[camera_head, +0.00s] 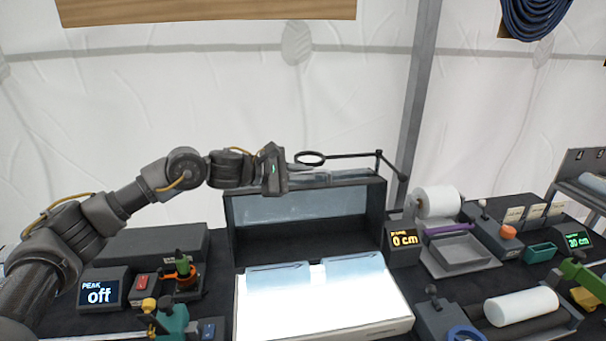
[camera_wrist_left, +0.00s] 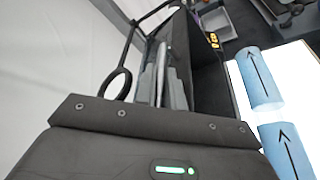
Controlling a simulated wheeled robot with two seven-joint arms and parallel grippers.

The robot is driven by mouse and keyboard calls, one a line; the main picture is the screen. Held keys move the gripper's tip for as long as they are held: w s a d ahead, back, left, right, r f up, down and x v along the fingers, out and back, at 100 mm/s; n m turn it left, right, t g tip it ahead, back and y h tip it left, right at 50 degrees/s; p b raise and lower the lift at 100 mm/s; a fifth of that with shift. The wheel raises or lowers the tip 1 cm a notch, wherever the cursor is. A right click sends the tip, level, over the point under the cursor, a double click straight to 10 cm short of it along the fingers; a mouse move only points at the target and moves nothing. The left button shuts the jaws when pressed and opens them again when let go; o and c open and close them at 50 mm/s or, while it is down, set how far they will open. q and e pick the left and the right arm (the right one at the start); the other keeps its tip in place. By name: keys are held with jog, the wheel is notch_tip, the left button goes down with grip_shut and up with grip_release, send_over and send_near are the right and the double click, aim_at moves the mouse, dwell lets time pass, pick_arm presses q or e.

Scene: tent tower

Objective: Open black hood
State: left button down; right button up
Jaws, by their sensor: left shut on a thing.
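The black hood (camera_head: 380,200) stands at the middle of the table, with a pale translucent pane (camera_head: 300,206) across its front. A dark opening shows below the pane. My left gripper (camera_head: 318,175) is at the hood's top edge, reaching in from the left. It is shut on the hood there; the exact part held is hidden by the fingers. In the left wrist view the grey fingers (camera_wrist_left: 163,78) lie along the hood's dark wall (camera_wrist_left: 196,40). My right gripper is not in view.
A black ring on a rod (camera_head: 310,158) is just above the fingers. A bright light panel (camera_head: 320,305) with two blue sheets lies before the hood. A "0 cm" display (camera_head: 404,240) and a white roll (camera_head: 438,202) stand right; an "off" display (camera_head: 100,293) stands left.

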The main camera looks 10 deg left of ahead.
pick_arm(q)
jog(key=s+d+m+b, duration=0.1)
jog(key=s+d+b, duration=0.2)
jog(key=s+b, duration=0.5)
jog(key=shift+d+r+t, duration=0.2)
jog(key=shift+t, duration=0.1)
jog(key=c, duration=1.8)
grip_release()
jog(key=shift+s, duration=0.1)
jog(key=shift+o, duration=0.2)
jog(key=b+v, duration=0.1)
jog(key=v, duration=0.9)
jog(key=shift+s+a+b, duration=0.2)
jog(key=shift+a+b, duration=0.1)
jog(key=shift+a, duration=0.05)
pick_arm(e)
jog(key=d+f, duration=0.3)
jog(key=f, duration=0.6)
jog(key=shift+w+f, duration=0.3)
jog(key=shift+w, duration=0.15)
pick_arm(q)
jog(key=shift+r, duration=0.1)
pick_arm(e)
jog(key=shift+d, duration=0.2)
